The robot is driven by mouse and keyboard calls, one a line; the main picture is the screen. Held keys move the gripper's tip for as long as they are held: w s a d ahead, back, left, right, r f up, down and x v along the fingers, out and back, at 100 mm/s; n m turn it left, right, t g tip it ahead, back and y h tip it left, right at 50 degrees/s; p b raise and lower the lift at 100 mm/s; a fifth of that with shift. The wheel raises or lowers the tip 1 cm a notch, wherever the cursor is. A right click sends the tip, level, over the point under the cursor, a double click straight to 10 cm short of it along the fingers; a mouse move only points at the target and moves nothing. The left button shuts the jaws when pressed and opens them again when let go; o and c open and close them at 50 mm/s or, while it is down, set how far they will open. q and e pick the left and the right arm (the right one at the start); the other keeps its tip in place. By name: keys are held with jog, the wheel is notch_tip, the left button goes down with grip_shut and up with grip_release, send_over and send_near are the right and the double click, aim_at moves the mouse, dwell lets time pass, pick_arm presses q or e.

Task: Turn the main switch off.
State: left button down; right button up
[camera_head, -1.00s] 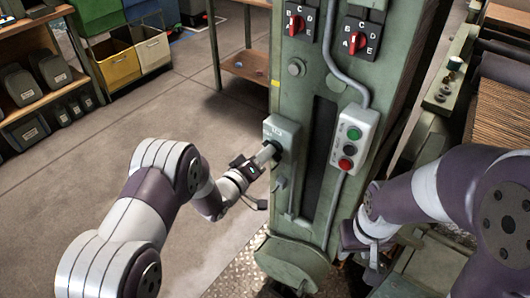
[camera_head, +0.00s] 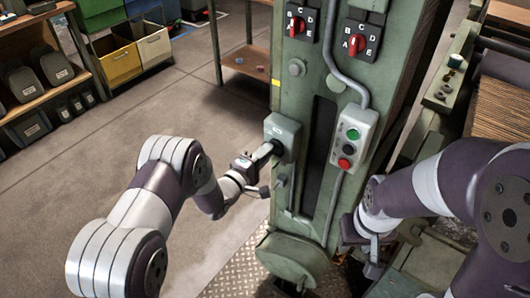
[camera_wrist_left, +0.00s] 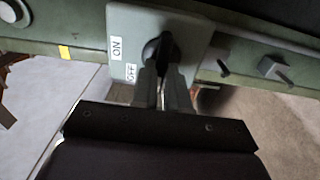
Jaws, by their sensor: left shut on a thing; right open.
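The main switch is a grey box (camera_head: 284,130) on the left side of the green machine column. In the left wrist view its face (camera_wrist_left: 140,25) carries an ON label (camera_wrist_left: 117,48) and, below it, an OFF label (camera_wrist_left: 131,73). Its black rotary handle (camera_wrist_left: 161,44) is partly hidden by my fingers. My left gripper (camera_head: 269,151) is shut on this handle; its fingers (camera_wrist_left: 161,72) show on either side of it in the wrist view. Which label the handle points to I cannot tell. My right gripper (camera_head: 372,262) is open and empty, low to the right of the column.
A push-button box (camera_head: 352,138) with green, black and red buttons is right of the switch. Two red selector knobs (camera_head: 356,42) sit above. A conduit (camera_head: 345,80) runs down the column (camera_head: 300,90). Shelves and bins (camera_head: 118,62) stand at far left; the floor between is clear.

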dwell(0.5)
pick_arm(q)
jog(key=c, duration=1.1)
grip_release()
jog(key=shift+c, duration=0.2)
jog(key=v, duration=1.2)
jog(key=shift+s+a, duration=0.2)
jog(key=shift+s, duration=0.1)
